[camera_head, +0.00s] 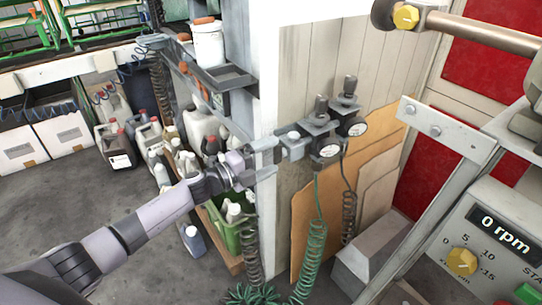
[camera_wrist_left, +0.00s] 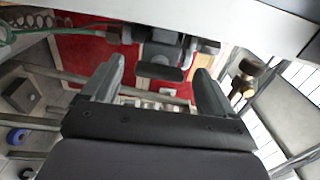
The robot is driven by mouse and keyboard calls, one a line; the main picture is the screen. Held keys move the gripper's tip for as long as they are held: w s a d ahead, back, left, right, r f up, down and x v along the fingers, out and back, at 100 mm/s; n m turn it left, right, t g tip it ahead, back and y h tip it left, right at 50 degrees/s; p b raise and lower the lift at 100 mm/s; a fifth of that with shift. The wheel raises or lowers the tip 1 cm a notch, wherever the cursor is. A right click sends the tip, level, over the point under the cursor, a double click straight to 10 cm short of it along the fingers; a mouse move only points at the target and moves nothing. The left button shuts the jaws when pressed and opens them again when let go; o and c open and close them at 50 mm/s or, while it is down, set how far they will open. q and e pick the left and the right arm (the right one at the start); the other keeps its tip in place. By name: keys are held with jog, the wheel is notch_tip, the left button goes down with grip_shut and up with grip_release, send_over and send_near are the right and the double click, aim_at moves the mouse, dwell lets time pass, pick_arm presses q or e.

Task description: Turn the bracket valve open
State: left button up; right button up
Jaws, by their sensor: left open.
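The bracket valve (camera_head: 294,148) is a grey metal fitting on the corner of the white wall, at the left end of a row of regulators with round gauges. My left gripper (camera_head: 268,158) is open just to its left, with its fingers pointing toward the fitting. In the left wrist view, a dark fitting (camera_wrist_left: 160,50) shows ahead between the open fingers of my left gripper (camera_wrist_left: 159,66). Nothing is seen held. I cannot tell whether the fingers touch the fitting or how its handle is turned. My right gripper is not in view.
Two gauges (camera_head: 329,151) hang beside the valve, with green and dark coiled hoses (camera_head: 314,240) below. A machine panel (camera_head: 490,240) reading 0 rpm stands at right. Open floor lies at left.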

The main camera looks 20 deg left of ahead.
pick_arm(q)
jog(key=v, duration=0.6)
dwell(0.3)
